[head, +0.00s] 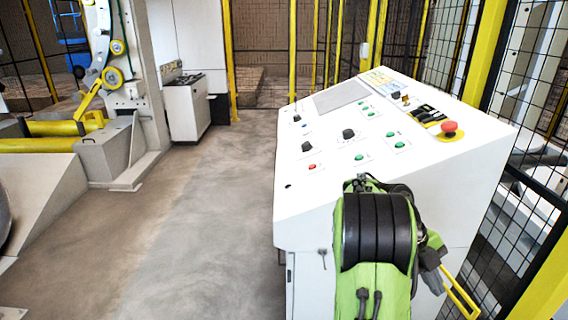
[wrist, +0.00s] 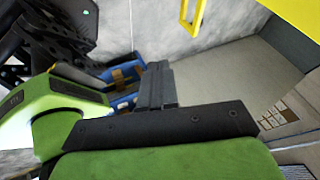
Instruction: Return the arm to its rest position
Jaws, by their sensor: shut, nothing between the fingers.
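My green arm stands in front of the white control console (head: 300,220) in the head view, bent, with its dark ribbed joint close to the console's front. In the wrist view my gripper (wrist: 157,85) shows as dark fingers lying together, shut and empty. Grey floor and blue and yellow parts lie beyond the fingers. In the head view the arm hides part of the console's front, and I cannot make out the fingertips there.
The console top carries a red emergency button (head: 449,128), knobs and several green buttons. A yellow handle (head: 460,293) is beside the arm, and black mesh fencing (head: 535,60) runs close on the right. Open floor (head: 190,220) lies left of the console.

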